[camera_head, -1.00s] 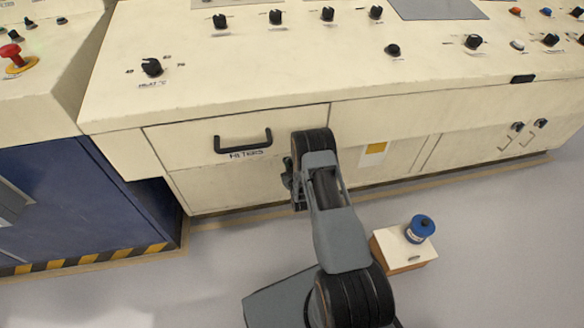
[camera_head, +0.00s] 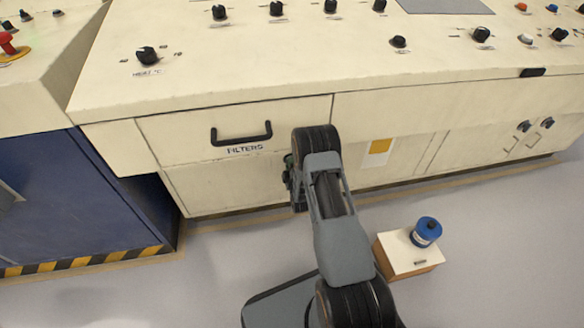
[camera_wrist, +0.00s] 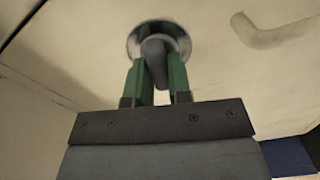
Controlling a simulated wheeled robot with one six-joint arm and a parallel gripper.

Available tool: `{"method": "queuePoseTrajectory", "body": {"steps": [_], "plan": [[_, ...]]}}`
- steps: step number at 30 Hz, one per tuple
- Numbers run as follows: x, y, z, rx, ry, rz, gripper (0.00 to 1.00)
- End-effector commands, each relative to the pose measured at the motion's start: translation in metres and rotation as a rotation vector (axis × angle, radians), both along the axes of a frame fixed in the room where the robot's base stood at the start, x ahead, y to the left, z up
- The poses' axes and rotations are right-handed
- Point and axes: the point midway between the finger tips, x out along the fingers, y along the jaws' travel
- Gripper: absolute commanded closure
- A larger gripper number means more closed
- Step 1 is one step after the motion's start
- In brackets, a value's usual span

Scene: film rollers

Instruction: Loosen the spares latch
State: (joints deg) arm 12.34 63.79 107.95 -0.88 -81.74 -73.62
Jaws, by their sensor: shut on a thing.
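In the wrist view, a dark latch lever (camera_wrist: 154,62) stands out from a round metal plate (camera_wrist: 133,43) on a cream panel. The two green fingers of my gripper (camera_wrist: 157,78) are shut on this lever, one on each side. No label shows beside it, so I cannot read whether it is the spares latch. In the head view, my gripper (camera_head: 289,172) is at the cream cabinet front, right of and below the FILTERS drawer handle (camera_head: 241,134). My arm hides the latch there.
Two dark latches (camera_head: 524,126) (camera_head: 547,122) are far right on the cabinet. A box (camera_head: 408,252) with a blue spool (camera_head: 427,230) stands on the floor beside my arm. A blue cabinet (camera_head: 75,195) is at left.

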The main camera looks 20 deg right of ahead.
Motion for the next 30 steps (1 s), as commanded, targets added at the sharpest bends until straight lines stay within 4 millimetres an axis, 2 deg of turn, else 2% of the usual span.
{"method": "queuePoseTrajectory", "body": {"steps": [10,28,29,30], "plan": [[0.0001,0.0003,-0.0015,-0.14,0.028,0.0,1.0],[0.0001,0.0003,-0.001,-0.172,0.035,0.0,1.0],[0.0001,0.0003,-0.001,-0.171,0.035,0.0,0.79],[0.0001,0.0003,-0.001,-0.171,0.035,0.0,0.75]]}}
